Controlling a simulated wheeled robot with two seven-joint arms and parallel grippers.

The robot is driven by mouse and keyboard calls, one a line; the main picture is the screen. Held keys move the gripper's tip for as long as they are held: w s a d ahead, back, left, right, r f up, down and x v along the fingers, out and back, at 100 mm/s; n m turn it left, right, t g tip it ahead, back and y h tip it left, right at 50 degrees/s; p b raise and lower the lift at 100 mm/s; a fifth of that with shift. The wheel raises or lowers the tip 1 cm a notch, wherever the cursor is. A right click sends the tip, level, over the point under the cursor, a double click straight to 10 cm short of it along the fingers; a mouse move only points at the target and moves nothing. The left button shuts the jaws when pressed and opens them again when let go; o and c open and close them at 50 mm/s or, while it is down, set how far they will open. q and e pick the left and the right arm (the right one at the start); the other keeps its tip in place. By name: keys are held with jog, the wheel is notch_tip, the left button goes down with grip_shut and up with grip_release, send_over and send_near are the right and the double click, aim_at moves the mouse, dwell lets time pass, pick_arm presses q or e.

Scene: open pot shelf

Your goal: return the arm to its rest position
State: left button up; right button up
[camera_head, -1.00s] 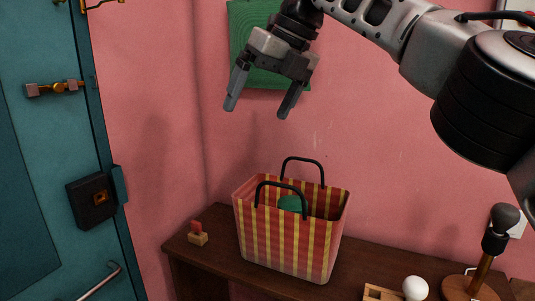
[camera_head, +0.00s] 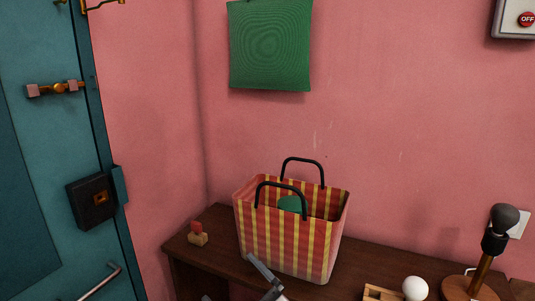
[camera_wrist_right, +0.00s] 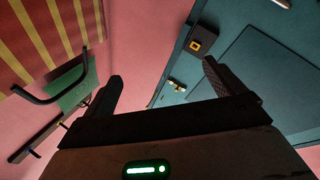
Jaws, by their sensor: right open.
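My right gripper (camera_head: 240,282) shows only in part at the bottom edge of the head view, low in front of the striped basket. In the right wrist view its two dark fingers (camera_wrist_right: 160,88) stand wide apart with nothing between them. The rest of my right arm is out of the head view. My left gripper is not in view.
A red and yellow striped basket (camera_head: 285,240) with black handles stands on a dark wooden table (camera_head: 375,260), holding something green. A small block (camera_head: 198,237), a white ball (camera_head: 415,288) and a lamp-like stand (camera_head: 482,272) are beside it. A teal door (camera_head: 45,190) is left.

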jog(key=s+d+f+m+g+h, duration=0.5)
jog(key=s+d+f+m+h, duration=0.6)
jog(key=s+d+f, duration=0.8)
jog(key=shift+s+d+m, duration=0.3)
jog(key=shift+d+m, duration=0.2)
jog(key=shift+d, duration=0.35)
